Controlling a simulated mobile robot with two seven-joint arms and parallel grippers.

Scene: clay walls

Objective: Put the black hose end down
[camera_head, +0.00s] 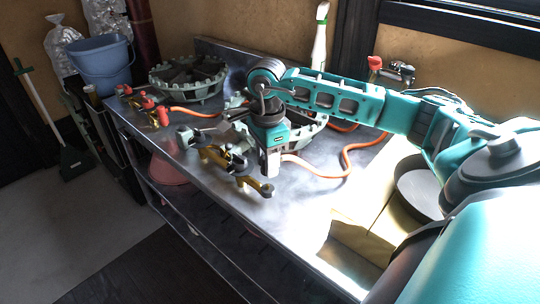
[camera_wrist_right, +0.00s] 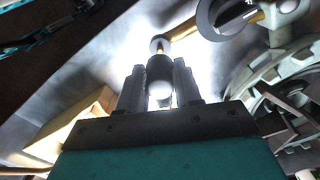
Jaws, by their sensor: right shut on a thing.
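My right gripper (camera_head: 270,168) points down over the metal counter, beside the near burner. In the right wrist view its two fingers (camera_wrist_right: 160,88) are shut on the black hose end (camera_wrist_right: 160,70), a short dark cylinder with a pale round face. In the head view the hose end is mostly hidden by the gripper. A brass valve pipe with a round end (camera_head: 256,186) is close to the fingertips, near the counter's front edge. Whether the hose end touches it or the counter, I cannot tell. My left gripper is not in view.
The metal counter (camera_head: 315,200) has free room to the right of the gripper. An orange hose (camera_head: 347,160) curves across it. A green ring burner (camera_head: 187,75) stands at the far left, another (camera_head: 305,130) behind my gripper. A spray bottle (camera_head: 320,40) stands at the wall.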

